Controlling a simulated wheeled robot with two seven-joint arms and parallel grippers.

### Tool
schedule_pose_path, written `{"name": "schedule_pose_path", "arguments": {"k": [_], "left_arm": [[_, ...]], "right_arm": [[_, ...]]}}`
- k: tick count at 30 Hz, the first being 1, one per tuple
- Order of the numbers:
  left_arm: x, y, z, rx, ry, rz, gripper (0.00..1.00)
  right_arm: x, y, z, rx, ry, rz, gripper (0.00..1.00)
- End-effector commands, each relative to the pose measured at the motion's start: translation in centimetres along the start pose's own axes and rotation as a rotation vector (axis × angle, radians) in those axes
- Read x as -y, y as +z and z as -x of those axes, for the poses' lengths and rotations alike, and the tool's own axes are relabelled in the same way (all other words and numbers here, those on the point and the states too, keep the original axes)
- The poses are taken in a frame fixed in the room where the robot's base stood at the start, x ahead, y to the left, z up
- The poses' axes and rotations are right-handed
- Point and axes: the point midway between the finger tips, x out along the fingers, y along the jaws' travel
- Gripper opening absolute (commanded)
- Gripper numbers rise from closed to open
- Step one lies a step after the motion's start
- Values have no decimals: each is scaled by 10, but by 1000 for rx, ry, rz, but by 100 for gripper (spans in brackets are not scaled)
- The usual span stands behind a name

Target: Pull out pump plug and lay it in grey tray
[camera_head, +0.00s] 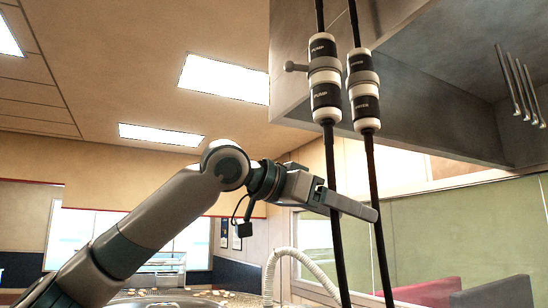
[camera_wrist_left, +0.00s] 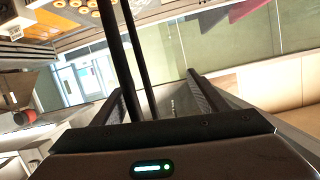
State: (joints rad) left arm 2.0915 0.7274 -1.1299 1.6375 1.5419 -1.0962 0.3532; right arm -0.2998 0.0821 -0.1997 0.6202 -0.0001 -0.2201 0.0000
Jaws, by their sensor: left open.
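The pump plug (camera_head: 325,93) is a white and black inline connector marked PUMP on both halves. Its halves are joined at a grey collar with a side knob, and it hangs upright on a black cord (camera_head: 332,160). My left gripper (camera_head: 352,202) is open, well below the plug, at the height of the lower cords. In the left wrist view, two black cords run down by the open fingers (camera_wrist_left: 165,92); which cord lies between the fingers is hard to tell. No grey tray shows. My right gripper is not in view.
A similar connector (camera_head: 363,90), its label hard to read, hangs close at the right on its own black cord. A grey hood (camera_head: 430,90) is behind them. A pale ribbed hose (camera_head: 300,258) curves below my gripper. Several metal rods (camera_head: 520,85) hang at the right.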

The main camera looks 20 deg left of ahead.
Motion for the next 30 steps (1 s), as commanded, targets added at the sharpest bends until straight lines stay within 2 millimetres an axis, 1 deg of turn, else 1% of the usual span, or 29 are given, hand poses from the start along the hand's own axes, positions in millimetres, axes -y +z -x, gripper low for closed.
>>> {"name": "schedule_pose_path", "arguments": {"k": [1, 2, 3, 5, 6, 9, 12, 13, 15, 18, 21, 30], "left_arm": [[2, -24, 26, -35, -12, 9, 67], [2, -36, 39, -53, -16, 16, 67], [2, -51, 58, -76, -21, 26, 67], [1, -72, 84, -112, -24, 42, 67], [0, -85, 102, -135, -26, 53, 67], [-4, -111, 142, -187, -27, 77, 67], [-7, -130, 172, -229, -25, 95, 67], [-8, -134, 180, -239, -25, 99, 67], [-10, -141, 192, -256, -22, 107, 67], [-11, -146, 202, -268, -20, 114, 67], [-12, -147, 204, -271, -19, 115, 67], [-12, -147, 202, -270, -19, 114, 67]], "right_arm": [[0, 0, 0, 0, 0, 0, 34], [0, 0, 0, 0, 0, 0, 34], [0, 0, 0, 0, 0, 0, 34], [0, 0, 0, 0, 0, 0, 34], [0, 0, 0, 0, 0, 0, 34], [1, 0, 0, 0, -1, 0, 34], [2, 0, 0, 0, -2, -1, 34], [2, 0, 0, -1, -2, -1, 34], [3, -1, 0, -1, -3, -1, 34], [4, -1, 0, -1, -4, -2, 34], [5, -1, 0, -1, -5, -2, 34], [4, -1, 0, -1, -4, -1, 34]]}}
